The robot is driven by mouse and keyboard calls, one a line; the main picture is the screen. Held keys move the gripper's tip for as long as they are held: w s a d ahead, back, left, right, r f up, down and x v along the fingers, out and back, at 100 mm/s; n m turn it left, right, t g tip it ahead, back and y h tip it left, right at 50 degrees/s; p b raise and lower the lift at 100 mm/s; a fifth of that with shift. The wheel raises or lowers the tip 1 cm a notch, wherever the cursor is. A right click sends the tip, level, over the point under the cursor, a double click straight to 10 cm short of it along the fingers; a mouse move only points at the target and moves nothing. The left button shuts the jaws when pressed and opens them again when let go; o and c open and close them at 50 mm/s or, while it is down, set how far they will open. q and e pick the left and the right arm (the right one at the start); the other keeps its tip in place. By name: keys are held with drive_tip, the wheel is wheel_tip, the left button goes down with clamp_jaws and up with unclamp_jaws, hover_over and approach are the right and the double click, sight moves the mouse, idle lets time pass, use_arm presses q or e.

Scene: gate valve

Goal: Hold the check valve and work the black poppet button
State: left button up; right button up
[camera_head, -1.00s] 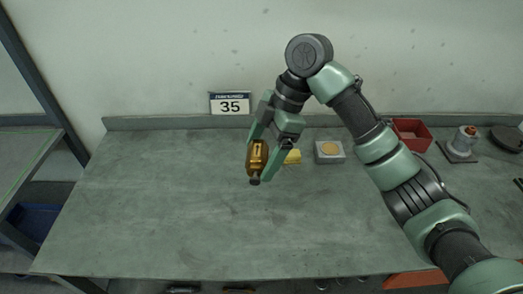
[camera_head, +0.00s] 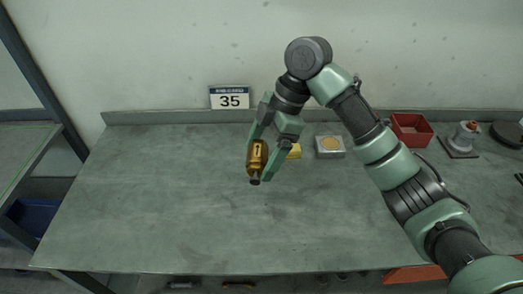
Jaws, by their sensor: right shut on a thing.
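The check valve (camera_head: 257,157) is a small brass-coloured body with a pale marking on its face. Its dark tip, which looks like the black poppet button (camera_head: 255,180), points down toward the bench. My right gripper (camera_head: 264,164) is shut on the check valve, with one green finger on each side, and holds it over the bench. My left gripper is not in view.
The grey bench (camera_head: 160,210) is clear at left and in front. Behind the gripper are a yellow block (camera_head: 294,152) and a grey box with a tan disc (camera_head: 330,147). A red bin (camera_head: 411,130) and a grey fixture (camera_head: 463,138) stand at right. A "35" sign (camera_head: 229,98) is at the back.

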drive_tip(key=shift+f+b, duration=2.55)
drive_tip(key=shift+f, duration=5.15)
